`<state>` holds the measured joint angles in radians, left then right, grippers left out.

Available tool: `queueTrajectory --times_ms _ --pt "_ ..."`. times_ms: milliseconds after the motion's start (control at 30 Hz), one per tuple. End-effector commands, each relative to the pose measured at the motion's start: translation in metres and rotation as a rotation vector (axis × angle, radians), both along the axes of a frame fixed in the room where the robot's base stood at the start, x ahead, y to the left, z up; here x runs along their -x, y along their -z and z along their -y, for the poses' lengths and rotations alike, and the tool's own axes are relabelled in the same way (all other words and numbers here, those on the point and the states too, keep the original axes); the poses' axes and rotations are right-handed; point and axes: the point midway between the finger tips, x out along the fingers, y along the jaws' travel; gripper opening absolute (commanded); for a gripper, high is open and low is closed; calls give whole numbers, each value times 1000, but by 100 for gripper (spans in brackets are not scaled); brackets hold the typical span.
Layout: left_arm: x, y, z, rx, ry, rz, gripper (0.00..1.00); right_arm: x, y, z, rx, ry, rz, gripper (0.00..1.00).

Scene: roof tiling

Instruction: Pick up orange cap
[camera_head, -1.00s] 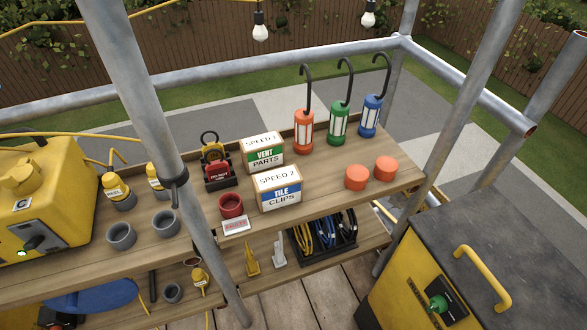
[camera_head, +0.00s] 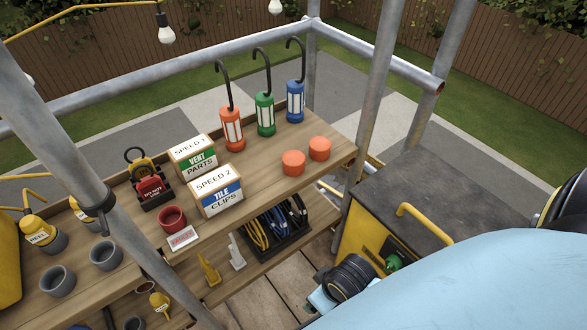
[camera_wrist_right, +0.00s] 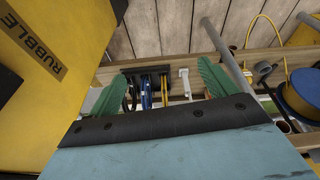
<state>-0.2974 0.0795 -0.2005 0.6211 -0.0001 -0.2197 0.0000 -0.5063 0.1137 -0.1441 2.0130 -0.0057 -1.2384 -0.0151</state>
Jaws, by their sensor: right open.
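Two orange caps stand side by side near the right end of the wooden shelf's top board in the head view: a nearer cap (camera_head: 293,163) and a farther cap (camera_head: 319,148). Nothing touches them. My right gripper (camera_wrist_right: 160,80) shows in the right wrist view with its two green fingers spread apart and nothing between them. It points toward the lower shelf and plank floor, and no orange cap shows in that view. In the head view my right arm comes in at the lower right; its fingers cannot be made out there. My left gripper is not in view.
Red, green and blue lanterns (camera_head: 265,113) with tall hooks stand behind the caps. A tile clips box (camera_head: 217,195) stands left of them. A scaffold pole (camera_head: 366,110) rises right of the shelf, beside a yellow-black cabinet (camera_head: 425,185). A cable tray (camera_head: 275,232) sits below.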

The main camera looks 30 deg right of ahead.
Motion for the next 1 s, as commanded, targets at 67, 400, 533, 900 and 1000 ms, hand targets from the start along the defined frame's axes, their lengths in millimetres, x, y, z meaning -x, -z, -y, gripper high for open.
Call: queueTrajectory --times_ms 67,400,533,900,1000 --pt "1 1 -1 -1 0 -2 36 -5 -26 2 18 -31 25 84" --pt "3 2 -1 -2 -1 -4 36 -58 -92 21 391 -562 166 84" --pt "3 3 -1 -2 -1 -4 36 -88 -98 30 612 -831 193 84" --pt "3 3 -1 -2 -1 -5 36 -192 -116 69 1545 -1762 -16 84" --pt "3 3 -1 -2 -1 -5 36 -207 -119 75 1702 -1898 -108 84"
